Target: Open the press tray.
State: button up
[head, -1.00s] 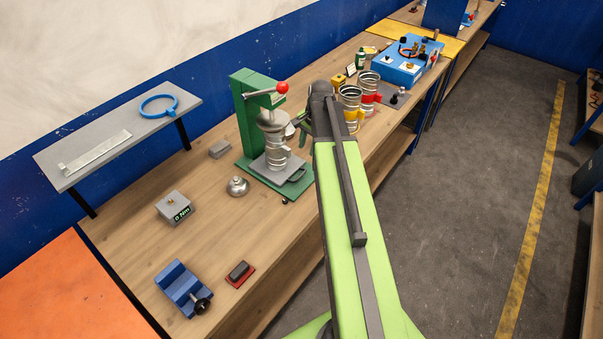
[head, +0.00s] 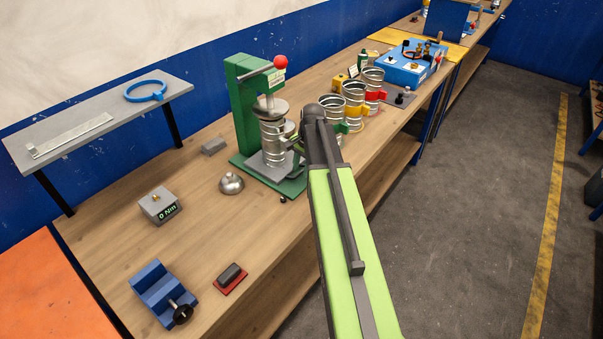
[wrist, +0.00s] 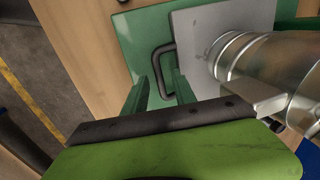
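The green press (head: 245,110) stands on the bench with a red-knobbed lever (head: 280,62). Its grey tray (head: 262,168) lies flat over the green base, beneath the press head. A silver spiral duct piece (head: 273,145) stands on the tray. In the wrist view the tray plate (wrist: 192,32) carries a dark U-shaped handle (wrist: 158,57) on its near edge, and the duct piece (wrist: 262,62) is at right. My gripper (wrist: 159,78) is open, its two green fingers apart at the handle. Contact cannot be told. In the head view my arm hides the handle and most of the gripper.
Several silver duct fittings with coloured clips (head: 355,97) stand right of the press. A metal dome (head: 231,183), a torque display box (head: 159,205), a blue clamp (head: 163,292) and a red-based block (head: 231,278) lie left and in front. A grey shelf (head: 90,105) is behind.

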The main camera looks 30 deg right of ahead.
grip_shut()
dwell(1.4)
